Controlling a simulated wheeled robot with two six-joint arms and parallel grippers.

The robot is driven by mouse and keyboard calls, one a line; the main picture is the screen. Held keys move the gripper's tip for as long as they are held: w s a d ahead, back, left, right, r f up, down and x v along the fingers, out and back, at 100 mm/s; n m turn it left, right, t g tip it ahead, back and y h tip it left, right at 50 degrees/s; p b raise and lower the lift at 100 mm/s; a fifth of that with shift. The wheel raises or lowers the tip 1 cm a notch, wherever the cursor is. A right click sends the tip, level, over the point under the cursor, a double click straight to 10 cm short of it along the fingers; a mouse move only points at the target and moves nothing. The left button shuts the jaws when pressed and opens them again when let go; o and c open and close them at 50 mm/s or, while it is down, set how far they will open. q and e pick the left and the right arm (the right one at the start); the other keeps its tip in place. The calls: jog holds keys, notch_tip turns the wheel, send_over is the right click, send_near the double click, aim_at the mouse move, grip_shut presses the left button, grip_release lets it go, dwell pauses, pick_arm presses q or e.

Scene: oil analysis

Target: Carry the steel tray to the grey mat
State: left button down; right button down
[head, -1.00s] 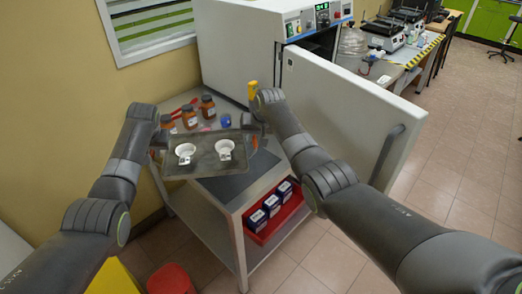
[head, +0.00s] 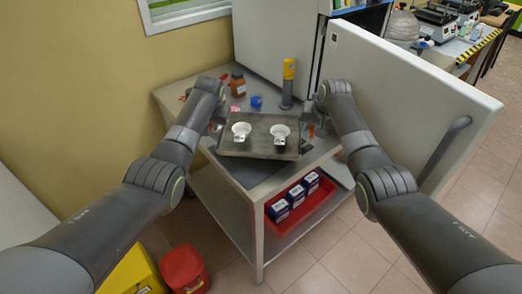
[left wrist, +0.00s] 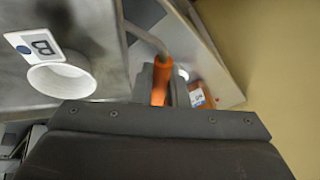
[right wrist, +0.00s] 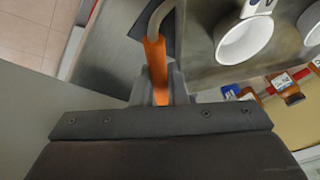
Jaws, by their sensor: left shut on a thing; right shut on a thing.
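The steel tray (head: 260,122) is in the middle of the head view, held over the table and carrying two white cups (head: 241,130) (head: 280,132). The dark grey mat (head: 238,170) lies on the tabletop, partly hidden behind the tray; the gap between them is hard to judge. My left gripper (head: 214,127) is shut on the tray's left orange handle (left wrist: 161,80). My right gripper (head: 311,128) is shut on its right orange handle (right wrist: 156,65). A label marked B shows beside one cup in the left wrist view.
The open white cabinet door (head: 410,100) is close to my right arm. A red bin (head: 300,215) with blue boxes sits on the lower shelf.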

jog(key=shift+f, duration=0.1)
dwell(0.3)
